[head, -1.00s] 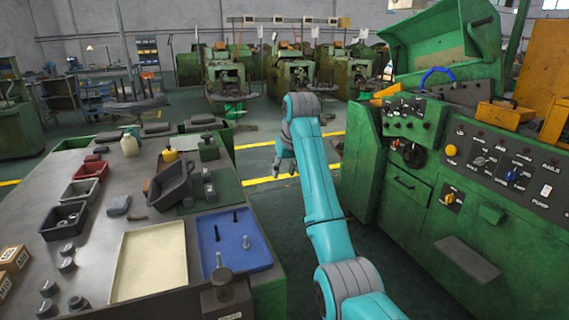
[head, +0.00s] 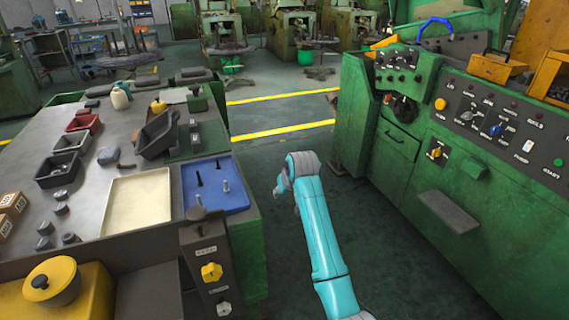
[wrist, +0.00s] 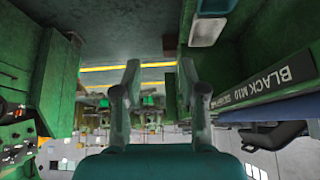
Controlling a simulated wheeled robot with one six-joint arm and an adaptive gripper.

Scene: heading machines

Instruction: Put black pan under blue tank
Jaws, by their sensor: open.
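A black pan-like container (head: 157,135) sits tilted at the right side of the workbench, behind the blue tray. A dark shape (wrist: 275,135) at the right of the wrist view may be the same container, but I cannot be sure. I make out no blue tank in these frames. My gripper (head: 284,192) is over the aisle floor, right of the bench and apart from it. In the wrist view its two fingers (wrist: 160,78) are spread, with nothing between them.
A green machine (head: 400,170) stands right. The aisle between is clear.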

